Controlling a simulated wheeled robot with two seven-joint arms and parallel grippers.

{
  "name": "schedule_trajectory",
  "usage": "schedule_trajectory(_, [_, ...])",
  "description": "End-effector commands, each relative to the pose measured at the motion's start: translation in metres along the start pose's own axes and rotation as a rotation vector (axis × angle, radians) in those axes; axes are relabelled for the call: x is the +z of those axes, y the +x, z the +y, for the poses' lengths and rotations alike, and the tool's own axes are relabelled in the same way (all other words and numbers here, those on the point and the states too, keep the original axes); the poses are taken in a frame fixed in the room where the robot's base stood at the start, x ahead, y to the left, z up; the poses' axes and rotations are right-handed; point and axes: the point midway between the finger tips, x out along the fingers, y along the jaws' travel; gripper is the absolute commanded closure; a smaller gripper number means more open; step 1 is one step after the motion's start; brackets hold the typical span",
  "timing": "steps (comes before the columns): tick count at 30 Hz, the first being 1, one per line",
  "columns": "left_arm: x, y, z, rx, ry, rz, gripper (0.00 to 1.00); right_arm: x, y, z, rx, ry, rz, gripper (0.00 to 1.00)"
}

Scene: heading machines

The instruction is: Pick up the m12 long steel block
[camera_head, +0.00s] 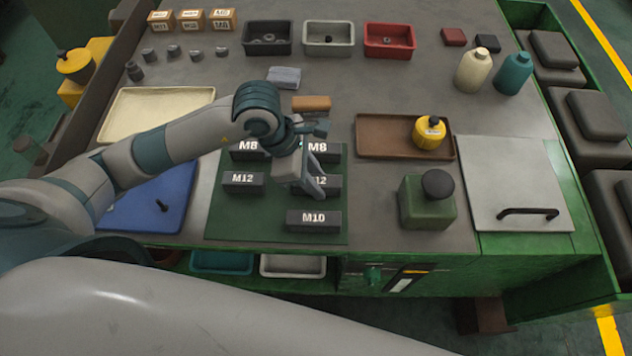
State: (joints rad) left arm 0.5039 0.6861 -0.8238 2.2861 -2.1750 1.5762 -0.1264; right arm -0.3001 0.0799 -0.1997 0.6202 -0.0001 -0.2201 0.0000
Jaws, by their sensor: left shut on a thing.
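Dark steel blocks with white labels lie on a green mat (222,220). One M12 block (243,182) is at the mat's left, and another M12 block (329,184) is at its right, partly hidden by my gripper. My left gripper (312,190) reaches down from above and is shut on the right M12 block, which looks to be at mat level; I cannot tell whether it is lifted. Two M8 blocks (247,149) (325,149) lie behind, and an M10 block (313,220) lies in front. My right gripper is not in view.
A brown tray (380,137) with a yellow container (429,134) is to the right, with a green jar (426,205) in front. A blue tray (160,205) and cream tray (150,108) are left. Small bins (329,38) stand at the back.

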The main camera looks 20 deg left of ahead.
Motion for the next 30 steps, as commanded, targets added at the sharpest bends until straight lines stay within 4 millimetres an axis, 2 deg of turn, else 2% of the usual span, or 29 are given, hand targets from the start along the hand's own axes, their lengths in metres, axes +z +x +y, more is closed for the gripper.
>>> schedule_trajectory(14, [0.003,-0.005,0.001,0.002,0.001,-0.003,1.0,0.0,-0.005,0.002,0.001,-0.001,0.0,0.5])
schedule_trajectory(23, [0.017,-0.038,0.002,0.007,0.005,-0.005,1.0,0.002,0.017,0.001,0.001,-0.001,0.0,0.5])
schedule_trajectory(30, [0.066,-0.046,-0.012,0.003,0.007,-0.007,1.0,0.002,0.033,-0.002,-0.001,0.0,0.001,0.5])
